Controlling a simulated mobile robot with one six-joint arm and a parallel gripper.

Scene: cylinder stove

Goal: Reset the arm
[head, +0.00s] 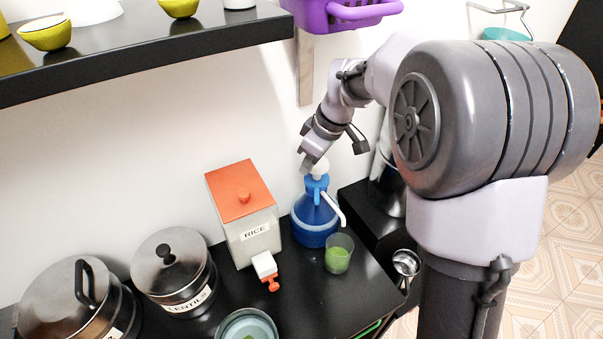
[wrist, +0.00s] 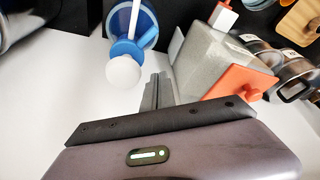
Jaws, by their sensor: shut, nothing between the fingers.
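My gripper (head: 308,166) is at the end of my arm, just above and slightly left of the white pump top of a blue dispenser (head: 313,222). In the wrist view my gripper's fingers (wrist: 157,88) are shut together and hold nothing. The dispenser's round white top (wrist: 123,71) and blue collar appear just left of the fingers there, apart from them in the picture. Whether the gripper touches the top cannot be told from the head view.
A rice box (head: 250,235) with an orange lid stands left of the dispenser. A glass with green contents (head: 339,253) stands in front. Lidded pots (head: 172,268) and a bowl (head: 246,326) share the black counter. A black shelf (head: 150,45) and purple basket (head: 345,14) are above.

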